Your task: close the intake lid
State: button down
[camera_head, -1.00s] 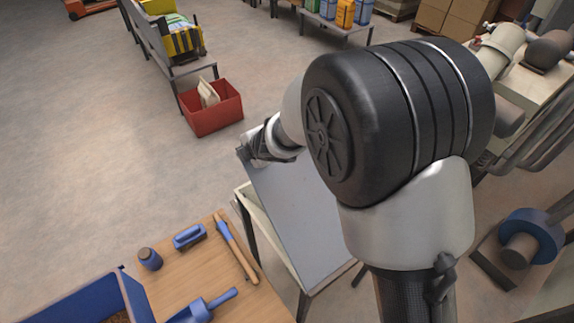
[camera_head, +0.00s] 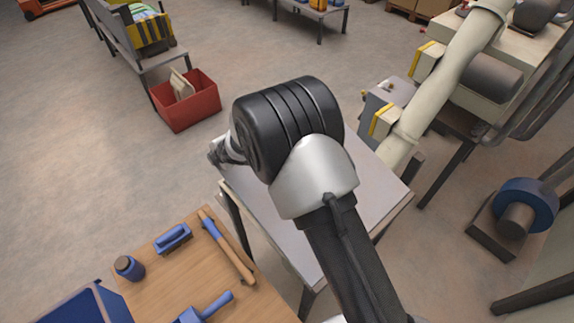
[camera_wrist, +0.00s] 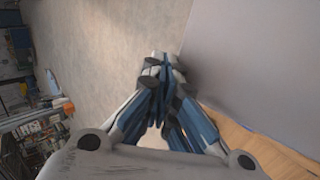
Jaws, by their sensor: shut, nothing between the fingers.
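The intake lid (camera_head: 265,222) is a flat grey panel on a stand with dark legs, mid-frame in the head view. It looks lowered and about level, but my arm covers its middle, and I cannot tell whether it touches the rim all round. My gripper (camera_head: 217,154) is at the lid's far left edge, partly hidden by my wrist. In the wrist view, the fingers of my gripper (camera_wrist: 160,65) are together and empty, beside the edge of the grey lid (camera_wrist: 255,60). I cannot tell if they touch it.
A wooden table (camera_head: 185,265) with a brush (camera_head: 173,238), a blue scoop (camera_head: 205,308) and a jar (camera_head: 128,267) stands at the near left. A red bin (camera_head: 188,105) is on the floor beyond. Pipes and machinery (camera_head: 490,80) crowd the right.

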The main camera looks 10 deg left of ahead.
aim_at(223, 180)
jog(key=f+b, duration=0.2)
jog(key=f, duration=0.1)
jog(key=a+f+b, duration=0.1)
jog(key=f+b, duration=0.1)
jog(key=f, duration=0.2)
jog(key=w+f+b, duration=0.1)
jog(key=f+b, duration=0.1)
jog(key=f, duration=0.2)
jog(key=shift+w+a+f, duration=0.1)
jog(key=shift+a+f, duration=0.1)
jog(key=shift+a, duration=0.05)
jog(key=shift+f+b, duration=0.5)
jog(key=shift+f, duration=0.05)
jog(key=shift+r+p, duration=0.35)
jog(key=shift+r, duration=0.1)
notch_tip(223, 180, up, 13)
jog(key=p, duration=0.8)
jog(key=shift+r+p, duration=0.2)
jog(key=shift+p, duration=0.1)
